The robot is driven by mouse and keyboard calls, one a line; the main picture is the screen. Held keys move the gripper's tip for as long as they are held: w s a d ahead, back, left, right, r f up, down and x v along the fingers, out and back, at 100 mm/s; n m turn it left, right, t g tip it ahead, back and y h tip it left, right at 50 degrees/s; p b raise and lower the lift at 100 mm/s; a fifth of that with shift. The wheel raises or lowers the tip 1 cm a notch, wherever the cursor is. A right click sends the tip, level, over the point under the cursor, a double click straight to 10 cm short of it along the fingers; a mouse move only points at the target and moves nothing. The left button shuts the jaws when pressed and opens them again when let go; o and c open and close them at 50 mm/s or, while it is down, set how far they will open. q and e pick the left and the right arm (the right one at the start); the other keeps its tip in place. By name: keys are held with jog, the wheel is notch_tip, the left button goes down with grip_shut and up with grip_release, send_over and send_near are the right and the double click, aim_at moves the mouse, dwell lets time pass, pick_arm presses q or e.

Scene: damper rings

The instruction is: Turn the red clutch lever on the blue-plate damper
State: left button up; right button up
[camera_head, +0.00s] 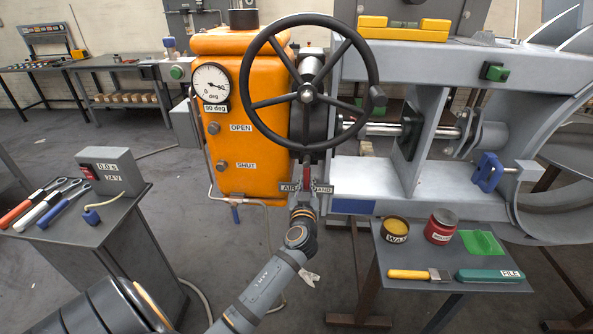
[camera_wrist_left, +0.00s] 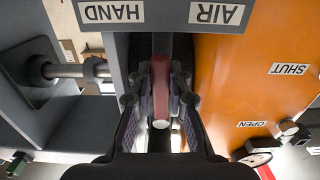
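The red clutch lever (camera_head: 307,170) is below the black handwheel (camera_head: 308,96), between the AIR label (camera_head: 290,187) and the HAND label (camera_head: 322,189). In the left wrist view the lever (camera_wrist_left: 161,90) lies between my fingers, with HAND (camera_wrist_left: 111,12) on the left and AIR (camera_wrist_left: 217,14) on the right. My left gripper (camera_head: 306,188) reaches up to it from below; its fingers (camera_wrist_left: 161,82) look shut around the lever, and partly hide it. The blue plate (camera_head: 353,206) is on the grey damper frame to the right. My right gripper is not in view.
The orange housing (camera_head: 233,140) with its dial (camera_head: 211,83) stands left of the lever. A small table (camera_head: 436,262) with tins and tools is at right. A grey bench (camera_head: 75,225) with tools and a switch box (camera_head: 106,171) is at left.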

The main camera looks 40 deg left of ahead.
pick_arm(q)
jog(key=o, duration=0.4)
jog(key=shift+d, duration=0.1)
jog(key=shift+s, duration=0.15)
jog(key=shift+v, duration=0.95)
jog(key=shift+b+v, duration=1.1)
jog(key=shift+v, duration=1.9)
